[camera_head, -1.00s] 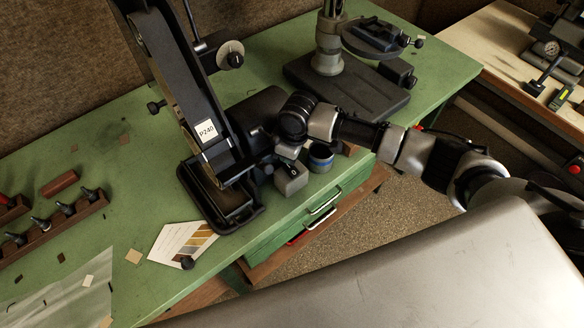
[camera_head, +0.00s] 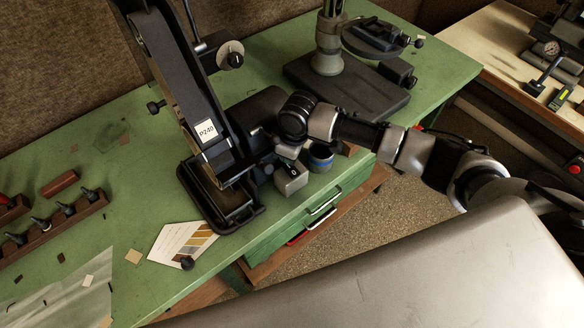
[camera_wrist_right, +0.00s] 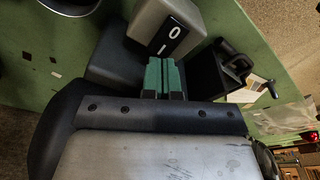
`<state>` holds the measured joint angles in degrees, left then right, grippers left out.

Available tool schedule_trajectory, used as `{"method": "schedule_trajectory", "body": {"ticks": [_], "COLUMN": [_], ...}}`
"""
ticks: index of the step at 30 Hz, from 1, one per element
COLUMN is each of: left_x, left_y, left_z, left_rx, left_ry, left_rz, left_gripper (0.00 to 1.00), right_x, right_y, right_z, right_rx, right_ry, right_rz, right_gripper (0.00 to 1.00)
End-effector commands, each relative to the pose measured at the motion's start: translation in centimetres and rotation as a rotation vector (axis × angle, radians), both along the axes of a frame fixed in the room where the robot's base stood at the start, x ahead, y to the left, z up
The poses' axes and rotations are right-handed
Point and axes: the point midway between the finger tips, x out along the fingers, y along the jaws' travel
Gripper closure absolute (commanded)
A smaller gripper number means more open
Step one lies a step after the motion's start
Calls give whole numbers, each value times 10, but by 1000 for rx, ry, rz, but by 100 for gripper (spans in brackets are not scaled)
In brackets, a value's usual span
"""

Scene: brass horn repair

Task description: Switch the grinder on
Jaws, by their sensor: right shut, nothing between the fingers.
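The grinder (camera_head: 205,160) is a tall black belt machine with a P240 label, standing on the green bench. Its grey switch box (camera_head: 291,180) sits at the front right of its base. In the right wrist view the black rocker switch (camera_wrist_right: 169,36) on that box shows a white 0 and a white I. My right gripper (camera_wrist_right: 161,66) is shut and empty, its green fingertips just short of the I end of the rocker; I cannot tell whether they touch. In the head view the wrist hides most of the gripper. My left gripper is out of view.
A stand with a heavy dark base (camera_head: 350,90) is behind the arm. A colour card (camera_head: 180,243) and a wooden rack (camera_head: 50,222) lie left. Open drawer handles show at the bench front.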

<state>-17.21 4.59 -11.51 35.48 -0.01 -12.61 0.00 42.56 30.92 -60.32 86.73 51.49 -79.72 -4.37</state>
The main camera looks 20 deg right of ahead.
Motion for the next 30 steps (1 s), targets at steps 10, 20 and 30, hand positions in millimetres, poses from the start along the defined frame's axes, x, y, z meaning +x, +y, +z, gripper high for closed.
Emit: {"method": "schedule_trajectory", "body": {"ticks": [10, 20, 30], "left_x": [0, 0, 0], "left_y": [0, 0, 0], "left_z": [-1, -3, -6], "left_rx": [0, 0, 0], "left_ry": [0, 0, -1], "left_rz": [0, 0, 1], "left_gripper": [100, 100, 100], "right_x": [0, 0, 0], "right_y": [0, 0, 0], "right_z": [-2, -7, -12], "right_rx": [0, 0, 0], "right_ry": [0, 0, 0], "right_rz": [0, 0, 0], "right_gripper": [100, 100, 100]}}
